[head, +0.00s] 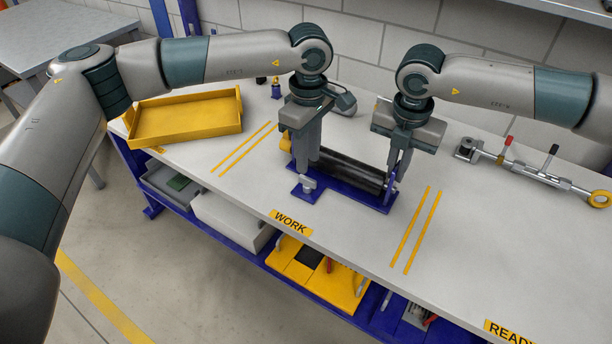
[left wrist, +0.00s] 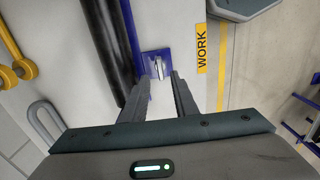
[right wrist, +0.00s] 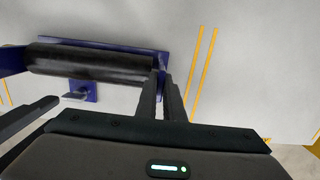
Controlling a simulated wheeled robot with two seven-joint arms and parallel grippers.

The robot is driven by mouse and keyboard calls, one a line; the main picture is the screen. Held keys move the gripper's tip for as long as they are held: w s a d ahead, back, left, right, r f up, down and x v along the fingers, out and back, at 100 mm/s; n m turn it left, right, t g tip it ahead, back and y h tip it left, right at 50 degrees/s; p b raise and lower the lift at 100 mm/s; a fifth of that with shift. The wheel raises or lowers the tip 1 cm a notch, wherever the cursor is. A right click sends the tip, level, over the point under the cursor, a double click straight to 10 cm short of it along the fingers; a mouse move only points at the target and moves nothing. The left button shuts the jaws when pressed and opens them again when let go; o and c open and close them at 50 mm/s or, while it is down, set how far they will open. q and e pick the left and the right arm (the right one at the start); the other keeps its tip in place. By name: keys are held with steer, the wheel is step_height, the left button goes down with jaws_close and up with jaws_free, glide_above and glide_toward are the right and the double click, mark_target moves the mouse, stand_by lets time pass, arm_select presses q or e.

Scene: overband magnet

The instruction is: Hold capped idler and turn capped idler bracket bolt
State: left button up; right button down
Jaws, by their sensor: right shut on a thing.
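The idler is a black roller (head: 350,173) on a blue bracket base (head: 376,204); a yellow part shows at its left end. The roller also shows in the left wrist view (left wrist: 108,45) and the right wrist view (right wrist: 95,64). A grey metal bolt or handle (left wrist: 157,69) stands on a blue foot plate (left wrist: 148,62) near the roller. My left gripper (left wrist: 161,78) is open, its fingertips either side of that bolt. My right gripper (right wrist: 161,77) is shut at the roller's right end, on the blue upright bracket; the fingers hide the exact contact.
A yellow tray (head: 187,119) stands at the left of the white table (head: 330,240). A metal rod with red and black handles (head: 537,174) lies at the right. Yellow tape lines (head: 414,232) mark the work area. Bins (head: 232,222) sit on the shelf below.

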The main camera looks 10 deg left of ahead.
mark_target(308, 178)
arm_select(q)
steer(key=shift+f, duration=3.95)
steer(key=shift+c, duration=0.2)
jaws_close()
